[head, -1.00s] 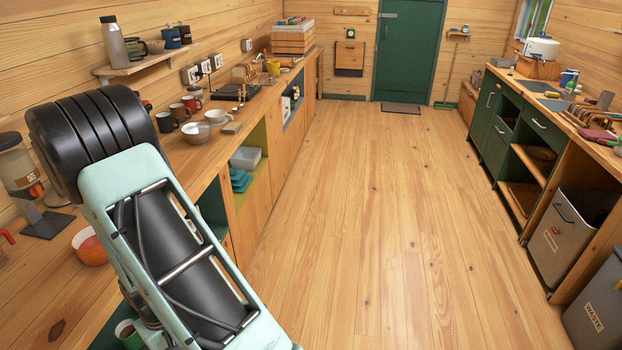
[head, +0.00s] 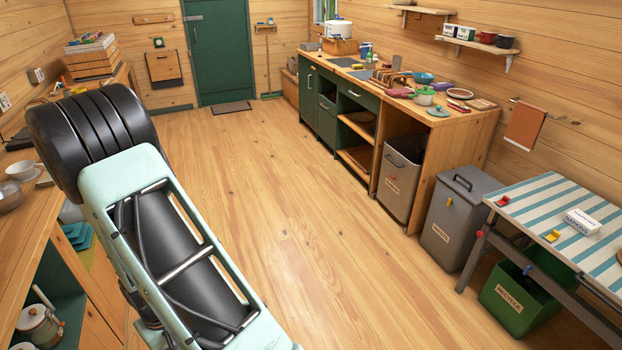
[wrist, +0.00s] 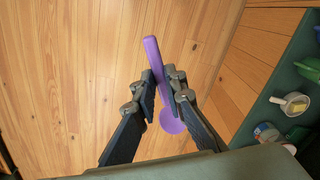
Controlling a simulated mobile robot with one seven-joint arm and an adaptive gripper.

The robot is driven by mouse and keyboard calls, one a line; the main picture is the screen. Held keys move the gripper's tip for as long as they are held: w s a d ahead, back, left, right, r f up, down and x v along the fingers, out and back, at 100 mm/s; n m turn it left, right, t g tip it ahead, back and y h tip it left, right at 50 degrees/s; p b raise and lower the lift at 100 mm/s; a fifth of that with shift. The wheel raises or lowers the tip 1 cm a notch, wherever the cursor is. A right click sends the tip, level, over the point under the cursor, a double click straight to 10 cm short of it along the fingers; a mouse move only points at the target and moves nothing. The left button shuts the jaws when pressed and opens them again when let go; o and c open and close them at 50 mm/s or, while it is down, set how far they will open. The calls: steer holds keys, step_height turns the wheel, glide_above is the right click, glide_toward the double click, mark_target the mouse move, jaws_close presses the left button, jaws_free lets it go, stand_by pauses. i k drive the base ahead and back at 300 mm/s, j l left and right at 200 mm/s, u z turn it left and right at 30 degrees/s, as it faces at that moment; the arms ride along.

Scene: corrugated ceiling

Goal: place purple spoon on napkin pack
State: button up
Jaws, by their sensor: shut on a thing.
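My gripper (wrist: 163,92) shows in the wrist view with its fingers closed on the purple spoon (wrist: 153,52). The spoon's handle points up in the picture and its round bowl (wrist: 172,122) shows below the fingertips. The spoon is held in the air above the wooden floor. The napkin pack (head: 581,221) is a small white labelled box in the head view, lying on a table with a blue and white striped top at the far right. My gripper and the spoon are not in the head view, and the pack is not in the wrist view.
The striped table (head: 540,207) stands at the right, with a green recycle bin (head: 519,306) under it and a grey waste bin (head: 456,221) to its left. A counter (head: 470,122) lines the right wall. The wooden floor (head: 285,200) between is clear. Shelves with items show in the wrist view.

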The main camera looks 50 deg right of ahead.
mark_target(584, 219)
steer(key=l+z, duration=0.2)
steer(key=z, duration=0.25)
steer(key=l+z, duration=0.2)
steer(key=z, duration=0.3)
steer(key=l+z, duration=0.2)
steer(key=z, duration=0.25)
steer(key=i+l+z, duration=0.15)
steer(key=z, duration=0.35)
steer(key=i+l+z, duration=0.15)
steer(key=z, duration=0.25)
steer(key=i+l+z, duration=0.2)
steer(key=z, duration=0.25)
steer(key=i+l+z, duration=0.1)
steer(key=i+z, duration=0.5)
steer(key=i, duration=0.25)
steer(key=i+j, duration=0.1)
steer(key=i, duration=1.35)
steer(key=l+z, duration=0.05)
steer(key=l, duration=0.05)
